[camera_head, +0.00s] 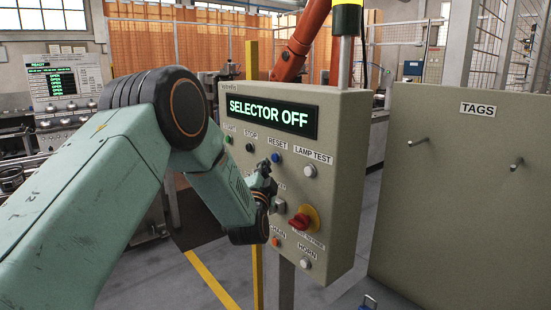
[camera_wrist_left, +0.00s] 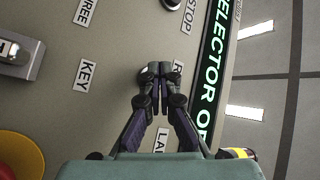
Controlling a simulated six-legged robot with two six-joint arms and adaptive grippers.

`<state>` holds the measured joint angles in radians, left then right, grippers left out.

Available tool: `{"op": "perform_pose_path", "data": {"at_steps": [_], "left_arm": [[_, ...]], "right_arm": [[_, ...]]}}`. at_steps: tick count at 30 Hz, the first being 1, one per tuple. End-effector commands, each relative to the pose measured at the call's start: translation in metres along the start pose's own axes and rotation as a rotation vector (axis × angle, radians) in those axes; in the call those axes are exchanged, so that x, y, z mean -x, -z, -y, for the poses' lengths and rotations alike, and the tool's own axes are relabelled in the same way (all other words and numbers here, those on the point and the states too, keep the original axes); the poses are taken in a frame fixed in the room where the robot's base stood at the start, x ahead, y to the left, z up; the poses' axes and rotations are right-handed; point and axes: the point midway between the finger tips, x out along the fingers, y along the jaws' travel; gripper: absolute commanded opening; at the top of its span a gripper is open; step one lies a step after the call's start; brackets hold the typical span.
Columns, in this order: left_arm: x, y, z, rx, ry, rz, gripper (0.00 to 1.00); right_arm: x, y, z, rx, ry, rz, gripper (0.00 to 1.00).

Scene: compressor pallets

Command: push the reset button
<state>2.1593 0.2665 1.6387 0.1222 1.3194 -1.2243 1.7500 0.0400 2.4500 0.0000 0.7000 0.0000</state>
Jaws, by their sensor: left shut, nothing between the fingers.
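The control panel (camera_head: 338,120) stands upright in front of me with a green-lit display reading "SELECTOR OFF" (camera_head: 270,115). The blue reset button (camera_head: 276,157) sits below its RESET label (camera_head: 277,143). My left gripper (camera_head: 267,167) is shut and empty, just below and left of that button. In the left wrist view the shut fingertips (camera_wrist_left: 161,69) lie over the panel beside the partly covered RESET label, and they hide most of the button area. I cannot tell whether they touch the panel. My right gripper is in neither view.
A white lamp test button (camera_head: 310,170) is right of reset; a stop button (camera_head: 249,148) is left. A grey TAGS board (camera_head: 455,190) with pegs stands at right.

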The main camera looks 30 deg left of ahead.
Motion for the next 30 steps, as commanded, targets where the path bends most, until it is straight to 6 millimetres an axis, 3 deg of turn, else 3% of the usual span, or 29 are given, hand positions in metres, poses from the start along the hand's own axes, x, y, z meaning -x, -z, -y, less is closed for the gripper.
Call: {"op": "perform_pose_path", "data": {"at_steps": [19,30], "left_arm": [[0.037,-0.027,0.029,0.000,0.000,0.002,0.00],[0.041,-0.030,0.030,0.000,0.000,0.001,0.00]], "right_arm": [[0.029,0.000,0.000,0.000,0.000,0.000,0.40],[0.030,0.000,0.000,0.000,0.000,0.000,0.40]]}}
